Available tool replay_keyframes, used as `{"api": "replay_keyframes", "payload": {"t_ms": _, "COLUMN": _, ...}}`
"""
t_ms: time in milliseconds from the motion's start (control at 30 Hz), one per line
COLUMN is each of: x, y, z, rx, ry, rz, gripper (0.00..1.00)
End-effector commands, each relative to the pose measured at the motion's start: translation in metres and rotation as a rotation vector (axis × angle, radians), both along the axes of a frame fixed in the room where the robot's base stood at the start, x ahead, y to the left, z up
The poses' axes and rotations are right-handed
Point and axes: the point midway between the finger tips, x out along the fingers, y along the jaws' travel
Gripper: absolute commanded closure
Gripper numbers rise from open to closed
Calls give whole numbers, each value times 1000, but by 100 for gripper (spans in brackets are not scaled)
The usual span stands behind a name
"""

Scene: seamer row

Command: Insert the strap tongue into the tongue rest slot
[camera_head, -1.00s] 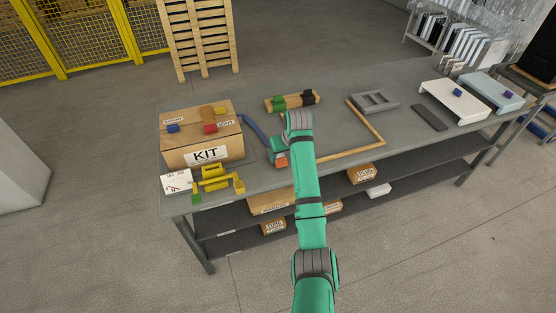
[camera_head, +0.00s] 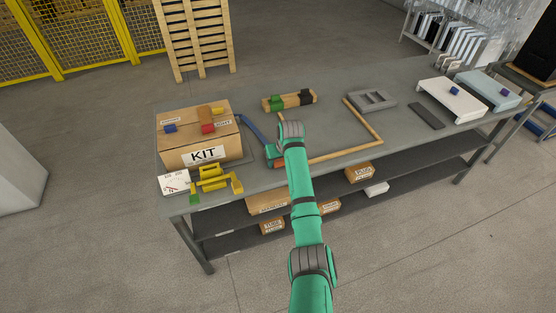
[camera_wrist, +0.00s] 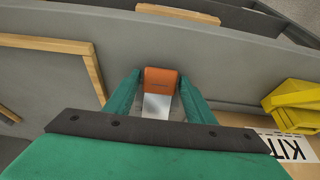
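The strap tongue, an orange block (camera_wrist: 161,80) with a silver plate (camera_wrist: 156,106), sits between my green fingertips in the wrist view. My gripper (camera_wrist: 160,76) appears closed on the orange block's sides. In the head view my gripper (camera_head: 274,156) is low over the front part of the bench, right of the KIT box. The orange block (camera_head: 280,164) shows just below it. A blue strap (camera_head: 254,129) runs from the box's right side to my gripper; its end is hidden there. I cannot make out the tongue rest slot.
The KIT box (camera_head: 190,152) and a yellow tool (camera_head: 216,180) stand left on the grey bench (camera_head: 320,130). A wooden frame strip (camera_head: 345,151) lies to the right. A wooden block with green and black bands (camera_head: 289,101) lies behind, with a grey tray (camera_head: 372,98) further right.

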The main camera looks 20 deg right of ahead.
Motion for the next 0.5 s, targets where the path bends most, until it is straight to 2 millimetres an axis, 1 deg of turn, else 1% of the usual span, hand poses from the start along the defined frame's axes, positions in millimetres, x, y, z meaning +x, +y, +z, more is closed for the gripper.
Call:
{"api": "replay_keyframes", "payload": {"t_ms": 33, "x": 0, "y": 0, "z": 0, "rx": 0, "ry": 0, "rz": 0, "gripper": 64}}
{"api": "replay_keyframes", "payload": {"t_ms": 67, "x": 0, "y": 0, "z": 0, "rx": 0, "ry": 0, "rz": 0, "gripper": 71}}
{"api": "replay_keyframes", "payload": {"t_ms": 100, "x": 0, "y": 0, "z": 0, "rx": 0, "ry": 0, "rz": 0, "gripper": 81}}
{"api": "replay_keyframes", "payload": {"t_ms": 167, "x": 0, "y": 0, "z": 0, "rx": 0, "ry": 0, "rz": 0, "gripper": 82}}
{"api": "replay_keyframes", "payload": {"t_ms": 200, "x": 0, "y": 0, "z": 0, "rx": 0, "ry": 0, "rz": 0, "gripper": 86}}
{"api": "replay_keyframes", "payload": {"t_ms": 500, "x": 0, "y": 0, "z": 3, "rx": 0, "ry": 0, "rz": 0, "gripper": 86}}
